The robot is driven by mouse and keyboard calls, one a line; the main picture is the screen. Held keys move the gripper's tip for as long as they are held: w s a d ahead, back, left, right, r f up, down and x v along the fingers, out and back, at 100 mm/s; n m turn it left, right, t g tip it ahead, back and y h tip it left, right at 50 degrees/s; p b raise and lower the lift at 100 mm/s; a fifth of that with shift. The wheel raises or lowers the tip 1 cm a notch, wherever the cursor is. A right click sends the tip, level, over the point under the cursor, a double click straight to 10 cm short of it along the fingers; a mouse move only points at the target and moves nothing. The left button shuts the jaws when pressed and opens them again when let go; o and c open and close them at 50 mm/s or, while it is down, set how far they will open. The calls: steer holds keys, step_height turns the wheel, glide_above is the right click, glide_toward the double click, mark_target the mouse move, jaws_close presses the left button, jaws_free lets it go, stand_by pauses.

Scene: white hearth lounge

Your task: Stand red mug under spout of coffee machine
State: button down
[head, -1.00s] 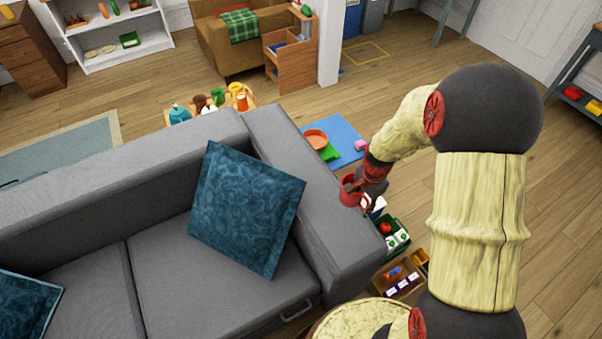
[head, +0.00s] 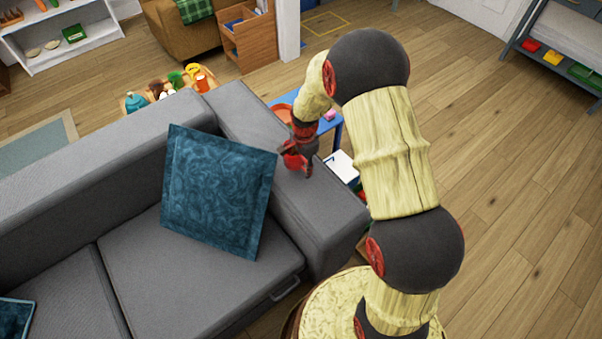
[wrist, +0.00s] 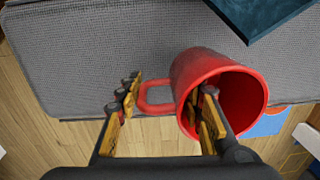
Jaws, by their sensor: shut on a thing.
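The red mug (head: 292,158) is in my gripper (head: 306,168), above the sofa's right armrest in the head view. In the wrist view the mug (wrist: 205,70) is tilted on its side, its open mouth facing right and its handle to the left. My gripper's fingers (wrist: 166,95) are shut on the mug, with the handle side between them and the right finger overlapping the mouth. No coffee machine or spout shows in either view.
The grey sofa (head: 225,285) with a teal cushion (head: 215,195) lies left of my arm. A low blue surface (head: 328,124) with an orange bowl (head: 283,113) and a white box (head: 342,166) stand beyond the armrest. Wooden floor (head: 510,190) at the right is clear.

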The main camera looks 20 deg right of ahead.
mark_target(301, 177)
steer(key=shift+w+a+f, duration=0.15)
steer(key=shift+w+f, duration=0.1)
steer(key=shift+f, duration=0.1)
step_height(301, 177, down, 3)
steer(key=shift+w+f+b, duration=0.1)
steer(key=shift+f+b, duration=0.05)
steer(key=shift+b, duration=1)
steer(key=c, duration=1.2)
jaws_free()
steer(key=shift+o, duration=0.2)
